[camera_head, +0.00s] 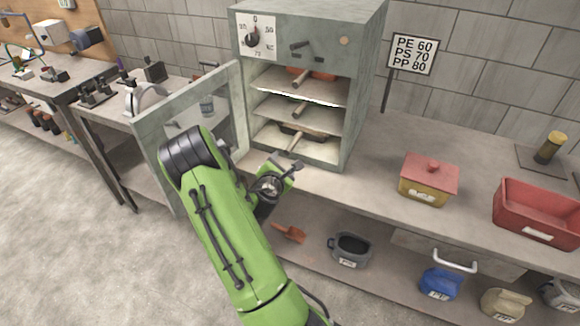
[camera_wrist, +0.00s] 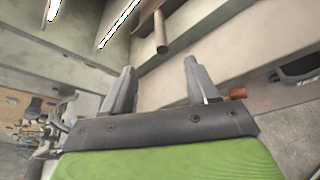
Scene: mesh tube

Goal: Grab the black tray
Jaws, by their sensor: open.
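The black tray (camera_head: 307,136) lies on the lowest level of the open oven, and its brown handle (camera_head: 295,143) sticks out toward the front. My gripper (camera_head: 288,170) is just in front of and below the oven opening, near that handle. In the wrist view the two fingers of my gripper (camera_wrist: 159,66) are apart with nothing between them. A handle end (camera_wrist: 161,46) shows just beyond the fingertips, without clear contact. The tray's body is mostly hidden inside the oven.
The oven (camera_head: 362,90) holds an orange tray (camera_head: 322,75) on top and a tray with a greenish part in the middle. Its door (camera_head: 160,150) stands open left of my arm.

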